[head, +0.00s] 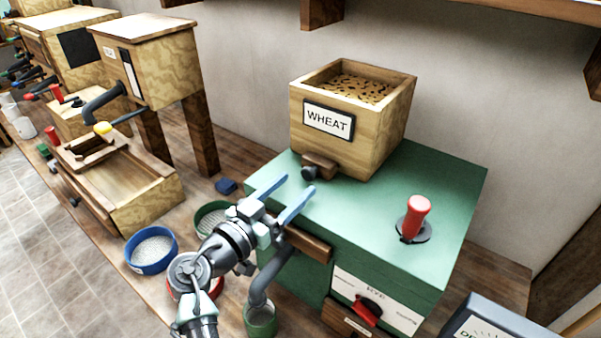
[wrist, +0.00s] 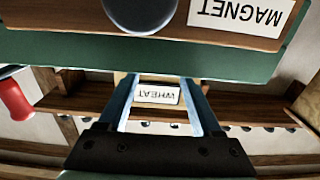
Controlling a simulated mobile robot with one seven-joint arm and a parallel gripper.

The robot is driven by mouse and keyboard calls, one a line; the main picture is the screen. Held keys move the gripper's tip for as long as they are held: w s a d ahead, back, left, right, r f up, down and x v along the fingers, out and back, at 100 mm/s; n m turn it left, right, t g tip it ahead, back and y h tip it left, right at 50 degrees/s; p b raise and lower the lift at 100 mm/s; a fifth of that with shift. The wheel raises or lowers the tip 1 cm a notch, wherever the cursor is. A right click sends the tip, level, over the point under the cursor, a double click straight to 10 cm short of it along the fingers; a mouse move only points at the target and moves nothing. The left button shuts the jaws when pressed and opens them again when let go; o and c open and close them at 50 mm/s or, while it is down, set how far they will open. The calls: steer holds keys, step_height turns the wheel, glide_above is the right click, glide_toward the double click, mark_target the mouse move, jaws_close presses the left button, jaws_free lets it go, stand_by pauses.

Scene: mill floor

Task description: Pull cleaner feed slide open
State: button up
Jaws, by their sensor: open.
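The green cleaner (head: 440,190) carries a wooden hopper (head: 372,132) marked WHEAT, full of grain. A small wooden feed slide (head: 320,165) with a dark round knob (head: 308,172) sticks out at the hopper's foot. My gripper (head: 298,184) is open and empty, its blue fingers just in front of the knob and apart from it, as far as I can tell. In the wrist view, the blue fingers (wrist: 160,80) stand either side of the upside-down WHEAT label (wrist: 157,94). The slide's knob cannot be made out there.
A wooden drawer front labelled MAGNET (wrist: 240,14) with a round knob (wrist: 140,10) is close to the wrist camera. A red-handled lever (head: 416,218) stands on the cleaner's top. A blue bowl (head: 151,250) and a green bowl (head: 211,217) stand left of my arm.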

mark_target(306, 176)
steer(key=shift+x, duration=1.65)
jaws_close()
steer(key=shift+s, duration=0.1)
